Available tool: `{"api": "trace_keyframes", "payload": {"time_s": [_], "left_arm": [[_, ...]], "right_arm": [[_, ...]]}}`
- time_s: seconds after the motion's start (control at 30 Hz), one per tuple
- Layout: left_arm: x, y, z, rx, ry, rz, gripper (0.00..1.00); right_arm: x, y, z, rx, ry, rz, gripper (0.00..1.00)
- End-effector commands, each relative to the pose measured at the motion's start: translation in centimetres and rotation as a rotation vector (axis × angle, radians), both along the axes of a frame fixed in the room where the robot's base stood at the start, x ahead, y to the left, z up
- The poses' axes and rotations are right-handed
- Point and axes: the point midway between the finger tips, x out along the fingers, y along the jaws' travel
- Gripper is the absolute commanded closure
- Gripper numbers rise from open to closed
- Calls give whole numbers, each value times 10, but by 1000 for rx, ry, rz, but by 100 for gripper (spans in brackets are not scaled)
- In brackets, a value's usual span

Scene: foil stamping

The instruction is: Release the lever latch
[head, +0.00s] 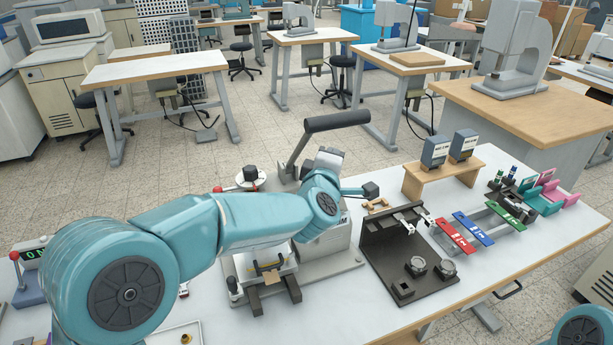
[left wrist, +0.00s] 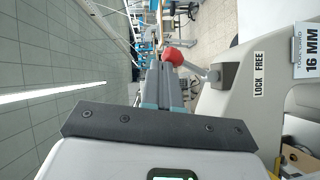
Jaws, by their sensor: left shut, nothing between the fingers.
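The lever latch shows in the left wrist view as a red ball knob (left wrist: 174,56) on a short grey rod. The rod joins a dark grey block (left wrist: 222,76) on the press body (left wrist: 240,110). A label reading LOCK FREE (left wrist: 258,74) is beside it. My left gripper (left wrist: 163,72) is shut and empty, its fingertips beside the red knob in the picture. I cannot tell if they touch it. In the head view my left arm crosses in front of the press (head: 335,238), and I cannot make out the fingers there. My right gripper is out of view.
The press has a large black-gripped handle (head: 337,121) rising behind my arm. A dark fixture (head: 385,245) stands to its right, with red, blue and green strips (head: 473,228) beyond. A small wooden stand (head: 440,180) holds two grey boxes. The table's front right is fairly clear.

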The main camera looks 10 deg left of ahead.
Motion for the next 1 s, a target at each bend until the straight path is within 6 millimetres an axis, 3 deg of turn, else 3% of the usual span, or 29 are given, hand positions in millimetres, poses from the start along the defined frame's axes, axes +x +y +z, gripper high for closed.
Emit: {"api": "trace_keyframes", "payload": {"time_s": [0.27,0.8,1.0], "left_arm": [[-10,-1,0,0,-1,-2,100],[-131,-1,15,-2,-4,-2,100],[-157,-1,18,-1,-2,-2,100]], "right_arm": [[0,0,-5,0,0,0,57],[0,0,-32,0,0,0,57],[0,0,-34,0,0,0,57]]}}
